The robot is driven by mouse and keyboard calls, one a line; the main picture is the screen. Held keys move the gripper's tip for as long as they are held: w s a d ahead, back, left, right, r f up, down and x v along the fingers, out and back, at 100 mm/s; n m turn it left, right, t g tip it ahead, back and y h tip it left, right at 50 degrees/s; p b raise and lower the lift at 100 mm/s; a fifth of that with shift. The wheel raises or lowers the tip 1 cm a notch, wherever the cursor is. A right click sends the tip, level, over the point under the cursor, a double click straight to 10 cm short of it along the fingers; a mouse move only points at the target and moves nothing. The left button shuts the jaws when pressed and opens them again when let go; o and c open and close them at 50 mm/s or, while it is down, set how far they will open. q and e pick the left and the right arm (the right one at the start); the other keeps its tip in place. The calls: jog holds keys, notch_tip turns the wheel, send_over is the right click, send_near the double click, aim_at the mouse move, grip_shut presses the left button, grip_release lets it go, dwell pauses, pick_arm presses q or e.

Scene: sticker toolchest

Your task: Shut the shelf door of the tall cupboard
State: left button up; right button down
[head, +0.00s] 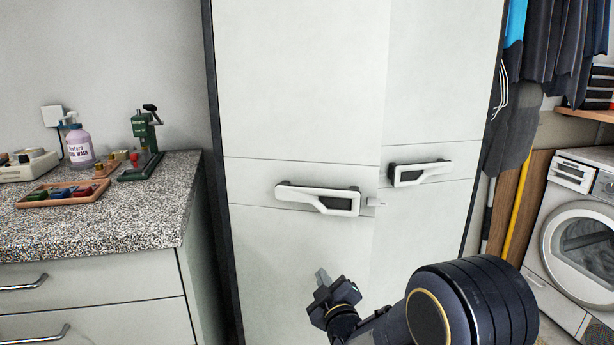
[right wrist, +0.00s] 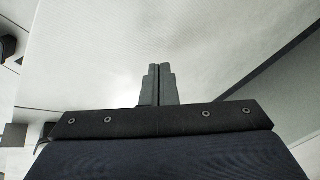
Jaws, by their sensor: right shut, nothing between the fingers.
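The tall cupboard (head: 214,130) has two pale doors side by side in the head view. The left door (head: 300,90) stands slightly ajar: its free right edge comes out towards me, and its seam line does not meet that of the right door (head: 440,80). The left door has a white handle (head: 318,198). The right door looks flush and has its own handle (head: 420,172). My right gripper (head: 322,275) is shut and empty, in front of the left door below its handle. In the right wrist view its fingertips (right wrist: 158,70) point at a pale panel; I cannot tell whether they touch. My left gripper is out of view.
A speckled counter (head: 150,215) with a bottle (head: 79,143), a green tool (head: 144,130) and a wooden tray (head: 62,192) stands left of the cupboard. Hanging clothes (head: 550,40), poles and a washing machine (head: 575,240) are on the right.

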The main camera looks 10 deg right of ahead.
aim_at(316, 265)
jog(key=shift+w+a+b, duration=0.15)
jog(key=shift+w+b, duration=0.4)
jog(key=shift+w, duration=3.2)
jog(key=w, duration=0.3)
jog(key=shift+w+b, duration=0.3)
jog(key=shift+b, duration=0.05)
jog(key=s+b, duration=0.1)
jog(key=s, duration=0.3)
jog(key=shift+s, duration=0.15)
jog(key=shift+s+b, duration=0.35)
jog(key=shift+s, duration=2.15)
